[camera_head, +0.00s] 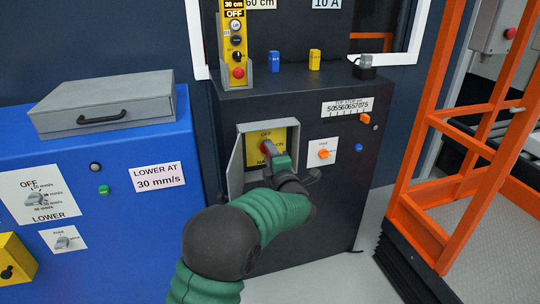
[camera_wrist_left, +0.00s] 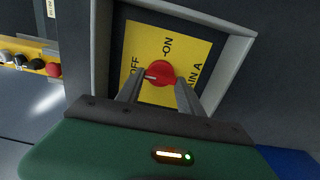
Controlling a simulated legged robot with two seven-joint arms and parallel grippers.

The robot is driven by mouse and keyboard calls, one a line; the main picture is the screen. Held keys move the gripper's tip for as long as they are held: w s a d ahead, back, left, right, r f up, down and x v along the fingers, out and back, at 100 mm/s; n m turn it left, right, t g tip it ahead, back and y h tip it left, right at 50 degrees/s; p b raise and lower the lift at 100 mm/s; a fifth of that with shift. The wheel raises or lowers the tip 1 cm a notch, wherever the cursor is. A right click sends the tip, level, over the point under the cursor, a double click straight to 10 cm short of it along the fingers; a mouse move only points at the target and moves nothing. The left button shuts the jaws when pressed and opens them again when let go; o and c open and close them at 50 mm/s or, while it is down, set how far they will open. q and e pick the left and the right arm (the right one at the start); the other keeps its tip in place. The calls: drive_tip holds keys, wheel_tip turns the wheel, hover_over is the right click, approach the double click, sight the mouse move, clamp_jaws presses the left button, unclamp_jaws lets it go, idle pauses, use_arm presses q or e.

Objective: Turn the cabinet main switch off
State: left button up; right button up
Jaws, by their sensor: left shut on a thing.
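The cabinet main switch is a red rotary knob (camera_wrist_left: 160,72) on a yellow plate (camera_wrist_left: 187,62) marked OFF and ON. The plate (camera_head: 279,135) sits in a recessed box with its grey door (camera_head: 235,168) open on the dark cabinet (camera_head: 335,215). My left gripper (camera_head: 270,153) reaches into the box. In the left wrist view, its fingers (camera_wrist_left: 160,82) are on either side of the knob, shut on it. A pale mark on the knob lies on the side of the word OFF; its exact angle is hard to tell. My right gripper is not in view.
An orange switch (camera_head: 324,153) and a blue button (camera_head: 358,147) are right of the box. A yellow pendant (camera_head: 236,45) stands above. A blue console (camera_head: 130,235) is at left, an orange frame (camera_head: 425,150) at right. Floor shows between cabinet and frame.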

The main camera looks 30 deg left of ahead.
use_arm(q)
drive_tip(key=o, duration=1.3)
drive_tip(key=shift+s+a+f, duration=0.1)
drive_tip(key=shift+s+f, duration=0.05)
drive_tip(key=shift+f, duration=0.2)
drive_tip(key=shift+c, duration=0.2)
drive_tip(key=shift+o, duration=0.6)
drive_tip(key=shift+r, duration=0.15)
drive_tip(key=p+v, duration=0.6)
drive_tip(key=v, duration=1)
drive_tip(key=shift+s+d, duration=0.15)
drive_tip(key=shift+d, duration=0.25)
